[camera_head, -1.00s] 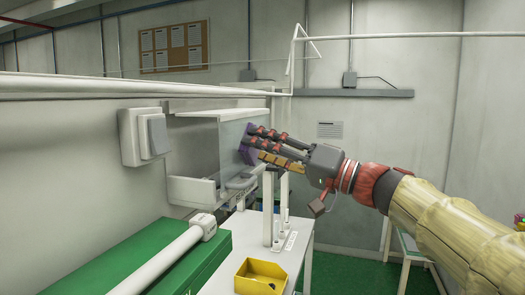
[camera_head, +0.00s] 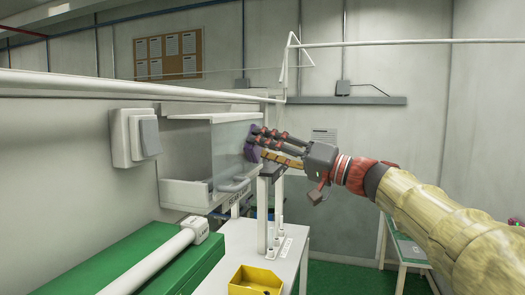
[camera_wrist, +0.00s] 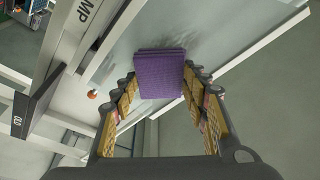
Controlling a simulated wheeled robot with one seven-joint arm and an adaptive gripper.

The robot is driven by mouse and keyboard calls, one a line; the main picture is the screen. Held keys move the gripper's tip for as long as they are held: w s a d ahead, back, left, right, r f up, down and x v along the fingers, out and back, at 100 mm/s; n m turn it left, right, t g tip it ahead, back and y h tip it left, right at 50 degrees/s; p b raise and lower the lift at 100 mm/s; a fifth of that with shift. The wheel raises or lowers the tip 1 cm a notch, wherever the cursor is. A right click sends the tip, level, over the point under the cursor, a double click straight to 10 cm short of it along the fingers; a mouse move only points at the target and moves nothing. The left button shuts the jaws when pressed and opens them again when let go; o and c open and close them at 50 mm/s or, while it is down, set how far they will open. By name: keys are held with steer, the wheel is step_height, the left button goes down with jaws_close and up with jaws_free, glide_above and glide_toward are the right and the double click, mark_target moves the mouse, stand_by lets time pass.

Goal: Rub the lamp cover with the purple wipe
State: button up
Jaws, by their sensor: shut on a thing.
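The purple wipe (camera_head: 250,148) is held between the fingers of my gripper (camera_head: 258,143), which is shut on it. In the wrist view, the wipe (camera_wrist: 160,74) is a folded purple block between the two finger rows. The lamp cover appears to be the clear, greyish panel (camera_head: 226,150) on the front of the white wall box. The wipe is at the panel's right part, and its far face lies against or very close to the panel (camera_wrist: 190,35); exact contact is hidden. The fingers partly cover the wipe in the head view.
A white post stand (camera_head: 264,215) stands on the white table just below my gripper. A yellow bin (camera_head: 255,281) sits at the table's front. A green case (camera_head: 145,260) with a white tube is at lower left. A white beam shows at left in the wrist view.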

steer(key=w+d, duration=0.2)
steer(key=w, duration=0.5)
steer(key=shift+w+d, duration=0.4)
stand_by(0.4)
steer(key=shift+f, duration=0.1)
steer(key=shift+s+b, duration=0.15)
steer(key=shift+b, duration=0.35)
steer(key=b, duration=1.3)
glide_toward(240, 147)
steer(key=shift+x, duration=3.05)
steer(key=shift+s, duration=0.3)
steer(key=shift+w, duration=0.1)
